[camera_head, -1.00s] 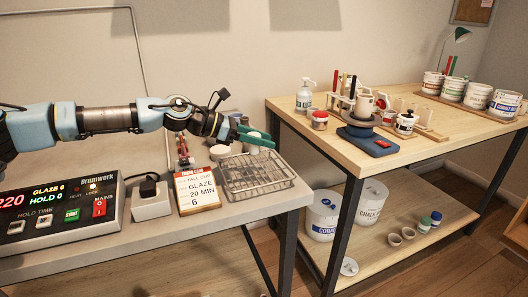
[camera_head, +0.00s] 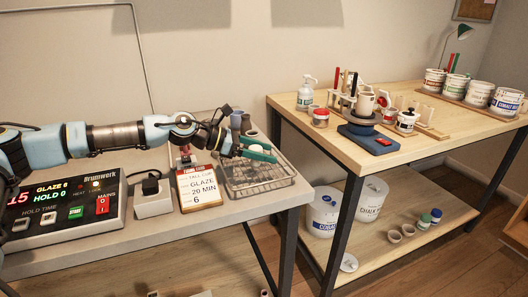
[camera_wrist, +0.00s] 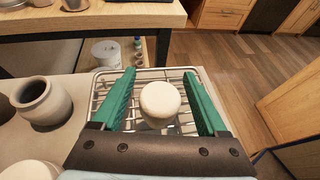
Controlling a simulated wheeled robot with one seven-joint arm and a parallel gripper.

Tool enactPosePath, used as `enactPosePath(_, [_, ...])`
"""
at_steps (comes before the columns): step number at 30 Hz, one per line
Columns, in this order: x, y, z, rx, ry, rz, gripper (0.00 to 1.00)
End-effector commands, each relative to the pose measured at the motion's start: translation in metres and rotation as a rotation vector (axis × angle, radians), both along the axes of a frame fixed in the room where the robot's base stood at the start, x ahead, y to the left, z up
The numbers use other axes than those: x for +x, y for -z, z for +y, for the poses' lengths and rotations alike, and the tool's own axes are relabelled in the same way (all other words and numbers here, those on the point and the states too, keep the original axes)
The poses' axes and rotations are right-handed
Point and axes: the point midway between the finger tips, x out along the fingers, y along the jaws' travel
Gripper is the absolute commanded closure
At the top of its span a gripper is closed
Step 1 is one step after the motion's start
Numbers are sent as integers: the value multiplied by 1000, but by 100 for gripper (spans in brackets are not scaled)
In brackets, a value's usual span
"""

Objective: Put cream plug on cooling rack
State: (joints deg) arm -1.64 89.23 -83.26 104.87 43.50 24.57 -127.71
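The cream plug (camera_wrist: 160,100) shows in the wrist view as a pale, round-topped piece between my two green fingers. It appears to stand on the wire cooling rack (camera_wrist: 186,82), with a gap to each finger; its base is hidden from above. In the head view the wire rack (camera_head: 262,185) sits at the right end of the grey bench. My gripper (camera_head: 262,153) is low over the rack's back part there. In the wrist view my gripper (camera_wrist: 160,92) is open around the plug, with its fingers apart from it.
Grey and pale pots (camera_wrist: 42,100) stand left of the rack in the wrist view. A glaze card (camera_head: 199,187), a white switch box (camera_head: 153,199) and a controller (camera_head: 68,213) lie to the left. A gap separates this bench from the wooden table (camera_head: 440,140).

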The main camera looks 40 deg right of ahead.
Motion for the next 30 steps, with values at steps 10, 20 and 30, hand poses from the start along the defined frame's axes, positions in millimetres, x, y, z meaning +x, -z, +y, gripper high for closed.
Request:
enactPosePath(10, [2,-3,3,0,-2,-1,22])
enactPosePath(20, [34,-25,52,1,-4,-1,22])
enactPosePath(30, [56,-47,88,3,4,0,22])
